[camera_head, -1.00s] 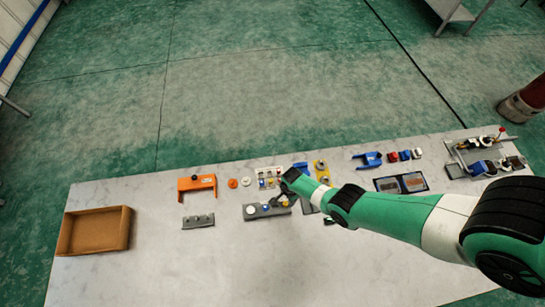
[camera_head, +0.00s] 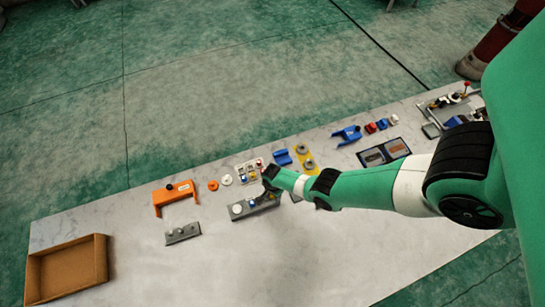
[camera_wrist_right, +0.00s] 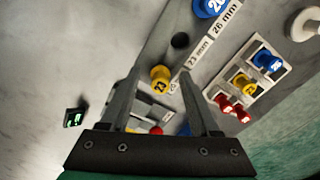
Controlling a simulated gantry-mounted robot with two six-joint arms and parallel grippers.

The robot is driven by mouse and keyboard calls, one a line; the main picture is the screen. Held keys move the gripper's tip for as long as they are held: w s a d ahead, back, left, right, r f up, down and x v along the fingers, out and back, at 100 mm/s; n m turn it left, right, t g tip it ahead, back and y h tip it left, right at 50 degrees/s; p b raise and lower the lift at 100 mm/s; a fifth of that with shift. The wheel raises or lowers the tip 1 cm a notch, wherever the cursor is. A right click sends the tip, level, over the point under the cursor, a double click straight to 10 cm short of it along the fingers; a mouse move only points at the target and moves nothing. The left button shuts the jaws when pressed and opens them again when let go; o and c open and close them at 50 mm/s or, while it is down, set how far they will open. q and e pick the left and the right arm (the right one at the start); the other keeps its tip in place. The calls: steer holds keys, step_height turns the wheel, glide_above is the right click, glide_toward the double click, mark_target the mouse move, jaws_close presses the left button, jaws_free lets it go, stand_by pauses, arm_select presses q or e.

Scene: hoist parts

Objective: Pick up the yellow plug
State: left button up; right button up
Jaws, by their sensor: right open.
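A yellow plug (camera_wrist_right: 160,79) marked 23 shows in the right wrist view, on the grey gauge block (camera_wrist_right: 222,52) with the printed labels "23 mm" and "26 mm". My right gripper (camera_wrist_right: 159,71) is open, its two fingers on either side of this plug in the picture; I cannot tell whether they touch it. In the head view the right gripper (camera_head: 268,188) is over the right end of the grey block (camera_head: 241,215). A second yellow plug (camera_wrist_right: 241,80) sits in a white holder (camera_wrist_right: 263,92). My left gripper is not in view.
The white holder also has blue (camera_wrist_right: 266,59) and red plugs (camera_wrist_right: 243,115). A blue plug (camera_wrist_right: 209,7) is farther along the grey block. An orange bracket (camera_head: 174,196) and a brown tray (camera_head: 67,269) are to the left. The table front is clear.

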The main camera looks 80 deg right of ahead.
steer(key=shift+r, duration=0.1)
jaws_close()
stand_by(0.3)
